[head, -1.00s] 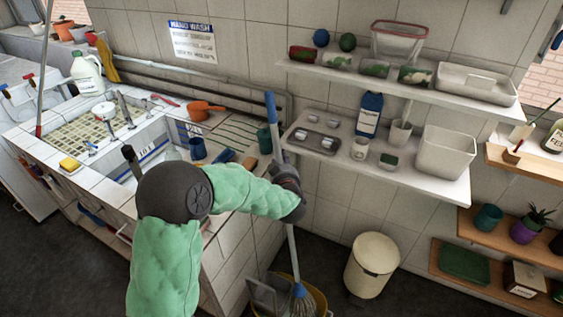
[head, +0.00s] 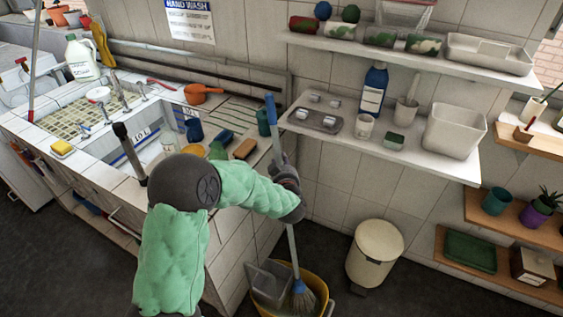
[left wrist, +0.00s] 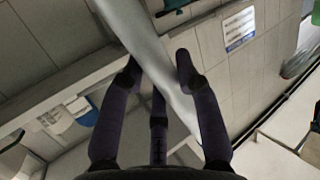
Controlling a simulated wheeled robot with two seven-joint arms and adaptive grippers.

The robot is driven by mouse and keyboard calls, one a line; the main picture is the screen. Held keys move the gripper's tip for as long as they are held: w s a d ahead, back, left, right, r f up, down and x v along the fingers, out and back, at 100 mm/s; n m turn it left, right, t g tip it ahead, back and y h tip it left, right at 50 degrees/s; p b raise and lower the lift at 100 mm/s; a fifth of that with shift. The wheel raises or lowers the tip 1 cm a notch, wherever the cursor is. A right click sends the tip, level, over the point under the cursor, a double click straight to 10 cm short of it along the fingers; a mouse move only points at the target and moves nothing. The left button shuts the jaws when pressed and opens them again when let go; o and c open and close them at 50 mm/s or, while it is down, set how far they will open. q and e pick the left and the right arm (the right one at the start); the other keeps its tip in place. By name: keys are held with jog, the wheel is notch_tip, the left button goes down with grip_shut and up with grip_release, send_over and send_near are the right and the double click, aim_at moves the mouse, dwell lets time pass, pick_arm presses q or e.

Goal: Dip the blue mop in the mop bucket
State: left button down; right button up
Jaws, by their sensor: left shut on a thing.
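The blue mop (head: 292,247) stands nearly upright, with a blue handle top, a grey shaft and a grey-blue bristle head. My left gripper (head: 287,188) is shut on its shaft above mid-length. In the left wrist view, the dark fingers of my left gripper (left wrist: 160,80) sit on both sides of the grey mop shaft (left wrist: 150,45). The yellow mop bucket (head: 326,290) with a grey wringer (head: 268,284) stands on the floor below. The mop head is within the bucket's outline, beside the wringer; its depth inside is unclear. My right gripper is out of view.
The tiled sink counter (head: 225,240) is left of the bucket, close to my arm. A cream bin (head: 375,252) stands to the right. White wall shelves (head: 440,160) with containers jut out at the right. Dark floor is open between bin and bucket.

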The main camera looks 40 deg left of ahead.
pick_arm(q)
notch_tip(320, 180, down, 12)
jog(key=b, duration=0.6)
jog(key=shift+r, duration=0.25)
dwell(0.4)
dwell(2.6)
